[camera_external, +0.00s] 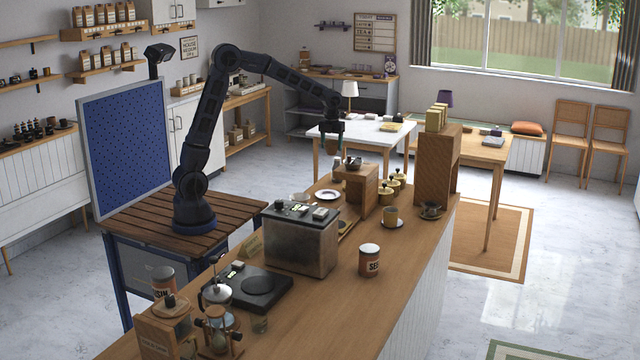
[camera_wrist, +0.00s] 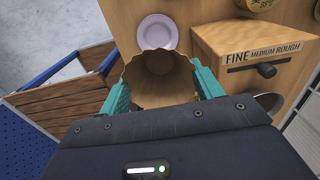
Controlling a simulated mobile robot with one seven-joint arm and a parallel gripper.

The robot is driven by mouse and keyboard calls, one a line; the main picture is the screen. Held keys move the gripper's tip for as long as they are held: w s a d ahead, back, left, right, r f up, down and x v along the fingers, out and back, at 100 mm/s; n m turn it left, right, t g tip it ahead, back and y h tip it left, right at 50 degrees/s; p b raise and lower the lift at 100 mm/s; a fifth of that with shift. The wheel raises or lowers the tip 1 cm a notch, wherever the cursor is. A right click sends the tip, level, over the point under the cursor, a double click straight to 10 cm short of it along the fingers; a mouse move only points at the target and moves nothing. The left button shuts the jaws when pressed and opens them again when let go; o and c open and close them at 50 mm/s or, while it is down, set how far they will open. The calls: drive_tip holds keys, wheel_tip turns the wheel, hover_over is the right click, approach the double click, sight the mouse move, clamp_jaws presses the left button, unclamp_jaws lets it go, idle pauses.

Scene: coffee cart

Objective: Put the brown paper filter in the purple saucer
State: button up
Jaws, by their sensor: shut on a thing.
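My gripper (camera_wrist: 158,85) is shut on the brown paper filter (camera_wrist: 158,92), a fluted cup shape with its open mouth facing the wrist camera. The teal fingers pinch it from both sides. The purple saucer (camera_wrist: 157,33) is pale lilac and lies on the counter, just above the filter's rim in the wrist view, partly covered by it. In the external view my gripper (camera_external: 333,141) is high over the counter. A pale saucer (camera_external: 328,194) lies below it and looks empty; the filter is too small there to make out clearly.
A wooden grinder marked FINE MEDIUM ROUGH (camera_wrist: 255,55) stands close on the right, and also in the external view (camera_external: 356,190). A large boxy machine (camera_external: 300,245) stands nearer on the counter. Small yellow lidded jars (camera_external: 393,188) stand beyond the grinder.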

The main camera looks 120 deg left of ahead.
drive_tip(key=shift+s+d+f, duration=0.2)
drive_tip(key=shift+s+d, duration=0.25)
drive_tip(key=shift+d, duration=0.25)
hover_over(328, 196)
wheel_tip(328, 196, down, 20)
drive_tip(key=shift+d+r, duration=0.1)
drive_tip(key=shift+d, duration=0.05)
drive_tip(key=shift+f, duration=0.2)
drive_tip(key=o, duration=1)
drive_tip(key=shift+c, duration=0.2)
drive_tip(key=shift+r, duration=0.1)
wheel_tip(328, 196, up, 12)
